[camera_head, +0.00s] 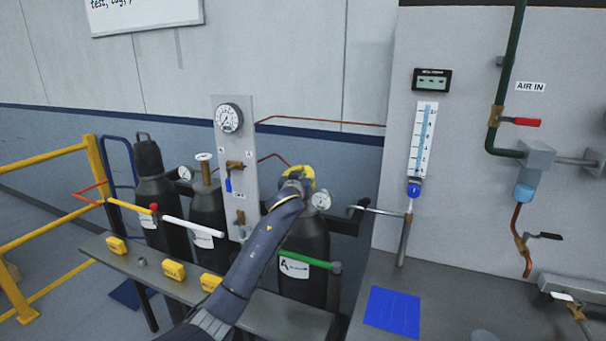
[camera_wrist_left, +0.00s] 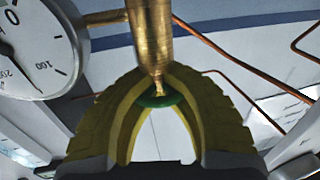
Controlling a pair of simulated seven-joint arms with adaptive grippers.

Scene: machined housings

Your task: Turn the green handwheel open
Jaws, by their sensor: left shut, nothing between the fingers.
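The green handwheel (camera_wrist_left: 160,100) shows in the left wrist view as a small disc at the end of a brass valve stem (camera_wrist_left: 151,45). In the head view my gripper and arm hide it. My left gripper (camera_head: 299,178), with yellow fingers, is at the top of the right-hand dark cylinder (camera_head: 302,245). In the wrist view its ribbed yellow fingers (camera_wrist_left: 152,72) arch around the wheel and converge near the brass stem. They are shut with nothing gripped; whether they touch the wheel I cannot tell. My right gripper is not in view.
A pressure gauge (camera_head: 321,200) sits close right of the gripper. A gauge panel (camera_head: 235,150) stands just left. Two more dark cylinders stand further left behind a grey shelf (camera_head: 150,272) with yellow blocks. A grey panel with a flowmeter (camera_head: 423,140) is at right.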

